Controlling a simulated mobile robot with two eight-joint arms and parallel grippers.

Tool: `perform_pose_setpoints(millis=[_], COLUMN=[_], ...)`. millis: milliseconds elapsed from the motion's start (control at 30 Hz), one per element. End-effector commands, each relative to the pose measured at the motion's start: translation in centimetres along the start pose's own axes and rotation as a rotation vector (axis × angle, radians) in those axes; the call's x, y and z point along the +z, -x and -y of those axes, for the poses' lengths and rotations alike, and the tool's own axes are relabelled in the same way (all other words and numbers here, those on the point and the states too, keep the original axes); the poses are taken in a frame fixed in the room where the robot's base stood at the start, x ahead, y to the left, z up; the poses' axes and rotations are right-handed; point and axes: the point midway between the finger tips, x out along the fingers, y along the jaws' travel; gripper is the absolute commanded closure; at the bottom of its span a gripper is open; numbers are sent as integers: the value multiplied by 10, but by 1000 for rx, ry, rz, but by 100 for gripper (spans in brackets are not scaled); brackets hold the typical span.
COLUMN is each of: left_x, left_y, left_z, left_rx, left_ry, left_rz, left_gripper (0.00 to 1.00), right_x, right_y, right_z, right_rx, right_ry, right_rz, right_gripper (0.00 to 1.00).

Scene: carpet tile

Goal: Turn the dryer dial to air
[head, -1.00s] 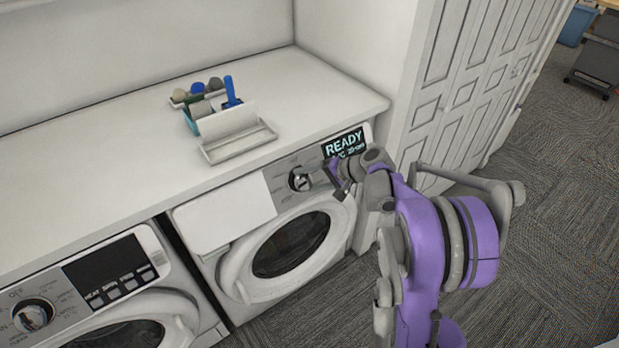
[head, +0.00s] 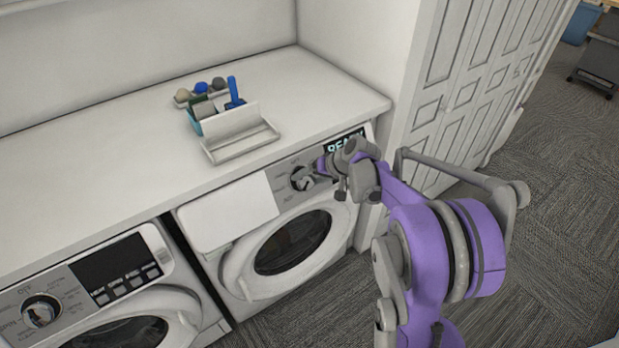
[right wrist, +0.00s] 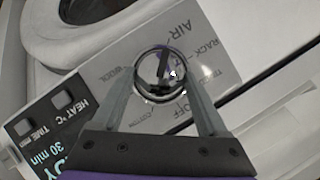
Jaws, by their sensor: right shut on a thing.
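The dryer dial (head: 300,179) is a round silver knob on the right machine's grey panel. My right gripper (head: 314,178) is at the dial. In the right wrist view the dial (right wrist: 161,78) sits between the fingers of my right gripper (right wrist: 160,88), one on each side, and the gripper is shut on it. Printed labels ring the dial there, among them AIR (right wrist: 181,27), RACK, WOOL, CUSTOM and OFF. I cannot tell for sure which label the dial points to. My left gripper is not in view.
A second machine with its own dial (head: 41,311) stands at the left. The white counter (head: 100,160) above holds a caddy (head: 240,137) with small items. The dryer's display (head: 345,143) is partly behind my arm. A panelled white door (head: 470,90) stands right.

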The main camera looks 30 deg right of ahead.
Motion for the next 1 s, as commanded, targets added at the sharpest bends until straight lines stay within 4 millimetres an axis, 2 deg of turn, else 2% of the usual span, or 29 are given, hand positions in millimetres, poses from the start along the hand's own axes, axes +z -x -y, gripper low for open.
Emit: perform_pose_setpoints(millis=[400,433,567,833,1000], left_x=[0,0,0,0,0], left_y=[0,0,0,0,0], left_z=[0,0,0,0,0], left_rx=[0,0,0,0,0], left_ry=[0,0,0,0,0], left_rz=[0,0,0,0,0], left_gripper=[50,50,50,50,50], right_x=[0,0,0,0,0], right_y=[0,0,0,2,22], right_z=[0,0,0,0,0], right_rx=[3,3,3,3,4], right_ry=[6,6,6,5,3], right_rz=[-1,-1,-1,-1,-1], right_gripper=[79,22,0,0,0])
